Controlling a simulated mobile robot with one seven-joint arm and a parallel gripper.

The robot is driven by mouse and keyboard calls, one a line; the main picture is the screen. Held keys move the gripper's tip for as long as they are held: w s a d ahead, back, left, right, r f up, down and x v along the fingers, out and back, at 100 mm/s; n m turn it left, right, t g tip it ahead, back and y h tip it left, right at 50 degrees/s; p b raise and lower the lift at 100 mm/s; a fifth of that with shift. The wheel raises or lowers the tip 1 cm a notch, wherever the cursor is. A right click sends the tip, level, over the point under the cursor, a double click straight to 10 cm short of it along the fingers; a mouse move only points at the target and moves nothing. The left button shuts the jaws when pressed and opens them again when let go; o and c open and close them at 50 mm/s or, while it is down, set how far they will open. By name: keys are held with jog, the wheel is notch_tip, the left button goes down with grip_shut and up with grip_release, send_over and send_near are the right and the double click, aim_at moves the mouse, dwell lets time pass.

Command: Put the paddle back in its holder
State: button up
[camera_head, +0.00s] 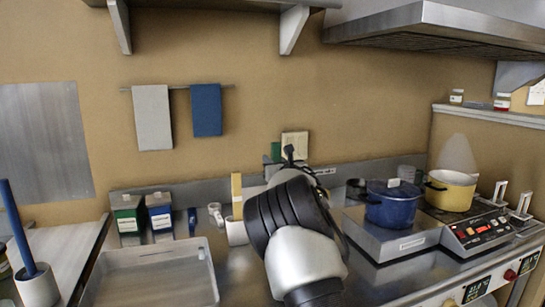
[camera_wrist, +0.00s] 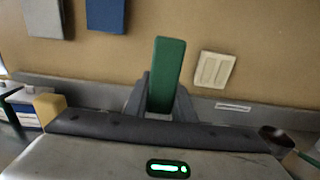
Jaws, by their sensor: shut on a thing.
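My gripper (camera_head: 274,168) is at the back of the counter, near the wall, with my arm in front of it. In the wrist view my gripper (camera_wrist: 163,95) is shut on a green paddle (camera_wrist: 168,68), whose upper part stands up between the fingers. The green paddle also shows as a small patch in the head view (camera_head: 276,151); its lower part is hidden. A white holder (camera_head: 236,232) with a yellow paddle (camera_head: 237,190) in it stands just left of my arm. Another white holder (camera_head: 38,288) at far left has a blue paddle (camera_head: 17,228) in it.
A clear tray (camera_head: 150,276) lies at front left, with green (camera_head: 128,220) and blue (camera_head: 160,215) boxes behind it. A blue pot (camera_head: 393,208) and a yellow pot (camera_head: 449,190) stand at right. A hood (camera_head: 440,25) hangs above them. A switch plate (camera_wrist: 213,70) is on the wall.

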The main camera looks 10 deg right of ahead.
notch_tip(320, 180, down, 6)
jog(key=b, duration=0.5)
jog(key=shift+r, duration=0.15)
dwell(0.5)
jog(key=o, duration=1.1)
jog(key=shift+o, duration=0.2)
jog(key=s+d, duration=0.3)
jog(key=s, duration=1.4)
jog(key=shift+d+b, duration=0.2)
jog(key=shift+b, duration=0.15)
